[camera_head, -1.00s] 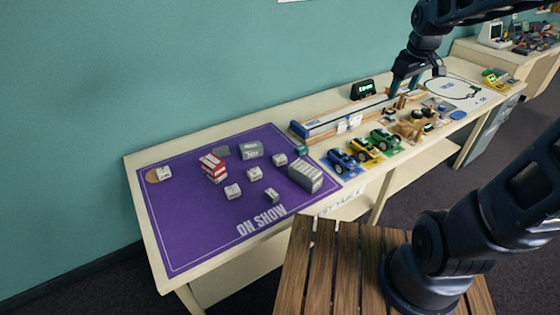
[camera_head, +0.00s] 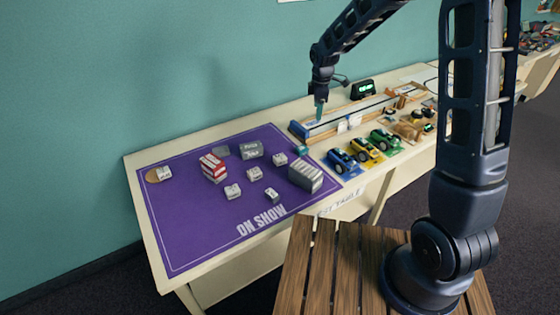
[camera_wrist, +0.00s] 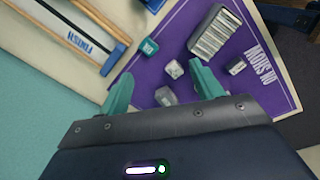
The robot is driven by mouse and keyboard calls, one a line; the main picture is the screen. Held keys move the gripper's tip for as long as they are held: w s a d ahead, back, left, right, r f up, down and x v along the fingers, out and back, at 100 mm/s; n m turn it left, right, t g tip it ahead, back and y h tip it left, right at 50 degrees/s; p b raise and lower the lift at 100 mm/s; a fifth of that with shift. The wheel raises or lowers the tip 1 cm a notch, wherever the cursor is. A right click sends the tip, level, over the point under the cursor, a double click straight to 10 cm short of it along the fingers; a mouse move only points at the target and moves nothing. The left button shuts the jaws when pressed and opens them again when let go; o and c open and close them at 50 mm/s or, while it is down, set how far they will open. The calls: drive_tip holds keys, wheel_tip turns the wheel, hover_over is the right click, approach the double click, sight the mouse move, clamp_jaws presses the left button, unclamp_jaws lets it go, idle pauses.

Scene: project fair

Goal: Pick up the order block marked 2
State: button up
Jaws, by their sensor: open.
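Several small pale grey blocks lie on the purple mat (camera_head: 190,240): one near the front (camera_head: 233,191), one in the middle (camera_head: 254,174), one further back (camera_head: 280,159), one at the right front (camera_head: 271,195), and one on a round wooden disc (camera_head: 164,173). Their markings are too small to read, so I cannot tell which is marked 2. My gripper (camera_head: 320,106) is open and empty, above the table near the ramp's left end. In the wrist view, its teal fingers (camera_wrist: 158,70) point towards the mat, with one block (camera_wrist: 174,68) beyond them.
The track (camera_head: 345,117) and toy cars (camera_head: 342,161) are to the right. The mat's front left is clear.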

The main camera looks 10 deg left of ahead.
sight(280, 157)
drive_tip(key=s+a+f+n+g, duration=0.1)
drive_tip(key=a+f+n, duration=0.5)
drive_tip(key=a+f, duration=0.85)
drive_tip(key=shift+s+d+f, duration=0.1)
drive_tip(key=shift+s+f, duration=0.1)
drive_tip(key=shift+f, duration=2.75)
drive_tip(key=shift+s+f, duration=0.2)
drive_tip(key=shift+f, duration=2.7)
drive_tip(key=c, duration=1.1)
drive_tip(key=shift+o, duration=0.2)
drive_tip(key=shift+r, duration=0.1)
